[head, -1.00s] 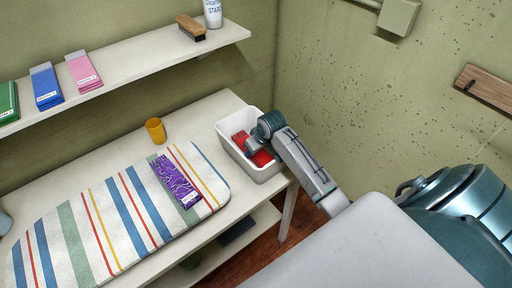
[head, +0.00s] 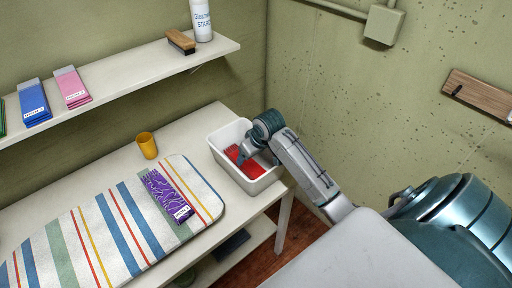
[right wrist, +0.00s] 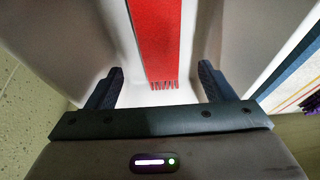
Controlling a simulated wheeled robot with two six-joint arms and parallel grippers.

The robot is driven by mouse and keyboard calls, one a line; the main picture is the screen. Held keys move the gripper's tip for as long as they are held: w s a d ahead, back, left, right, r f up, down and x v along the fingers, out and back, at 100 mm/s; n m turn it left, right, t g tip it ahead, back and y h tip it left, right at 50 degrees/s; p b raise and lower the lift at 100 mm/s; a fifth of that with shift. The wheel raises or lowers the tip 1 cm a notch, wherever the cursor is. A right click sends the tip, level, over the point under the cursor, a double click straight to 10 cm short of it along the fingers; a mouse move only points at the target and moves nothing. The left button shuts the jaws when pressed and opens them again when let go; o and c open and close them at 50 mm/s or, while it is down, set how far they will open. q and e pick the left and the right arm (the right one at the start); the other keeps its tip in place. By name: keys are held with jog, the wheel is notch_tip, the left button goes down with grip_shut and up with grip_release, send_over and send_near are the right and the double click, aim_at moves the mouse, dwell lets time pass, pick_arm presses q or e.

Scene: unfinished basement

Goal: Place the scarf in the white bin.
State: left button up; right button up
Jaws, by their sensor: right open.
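A red scarf (head: 252,169) with a short fringe lies inside the white bin (head: 224,166), which stands at the right end of the table. My right gripper (head: 247,153) reaches down into the bin above the scarf. In the right wrist view its fingers (right wrist: 161,70) are spread, with the red scarf (right wrist: 157,40) lying between and beyond them, apart from both. The fringe end rests on the bin's white floor. Part of the scarf is hidden by my gripper in the head view. My left gripper is not in view.
A purple patterned, labelled folded cloth (head: 167,196) lies on a striped mat (head: 62,244) left of the bin. An orange cup (head: 147,146) stands behind the mat. A wall shelf (head: 130,80) above holds folded cloths, a brush (head: 181,41) and a white bottle (head: 202,20).

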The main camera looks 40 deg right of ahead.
jog(key=v, duration=0.7)
jog(key=shift+b, duration=0.3)
